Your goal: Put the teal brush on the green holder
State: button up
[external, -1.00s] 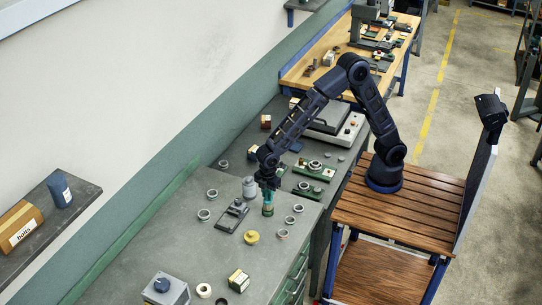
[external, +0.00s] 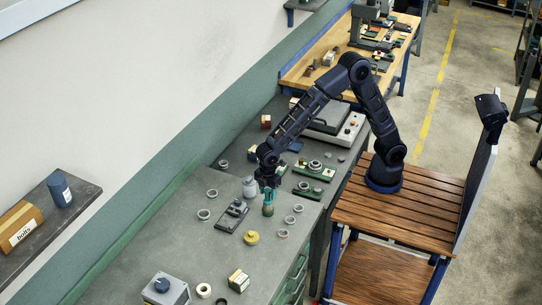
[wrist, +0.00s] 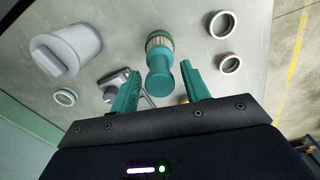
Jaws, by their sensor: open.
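The teal brush (wrist: 160,78) stands upright on the near grey bench, handle up and pale bristles down. It also shows in the external view (external: 268,205). A dark green ring (wrist: 159,34) surrounds the bristle end and appears to be the green holder; I cannot tell how deep the bristles sit in it. My gripper (wrist: 160,68) is open, with one teal finger on each side of the handle and visible gaps to it. In the external view my gripper (external: 268,190) points down directly above the brush.
A grey lidded canister (wrist: 68,48) and a dark clamp-like fixture (external: 232,215) stand close by. Several metal rings, one of them here (wrist: 222,24), lie around the brush. A yellow knobbed piece (external: 252,238) sits nearer the front. Open bench surface lies to the left.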

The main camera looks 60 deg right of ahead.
notch_tip(320, 180, up, 11)
jog(key=w+d+r+m+t, duration=0.1)
jog(key=d+r+m, duration=0.45)
jog(key=d, duration=1.05)
jog(key=s+d+r+m+t, duration=0.1)
jog(key=d+r, duration=0.2)
jog(key=d, duration=0.4)
jog(key=s+d+r+m, duration=0.1)
jog(key=s+d+r, duration=0.15)
jog(key=d, duration=0.35)
jog(key=s+d+f+m+t, duration=0.1)
jog(key=s+d+m, duration=0.7)
jog(key=s+d, duration=0.8)
jog(key=d+t, duration=0.1)
jog(key=d, duration=0.3)
jog(key=shift+d+t, duration=0.3)
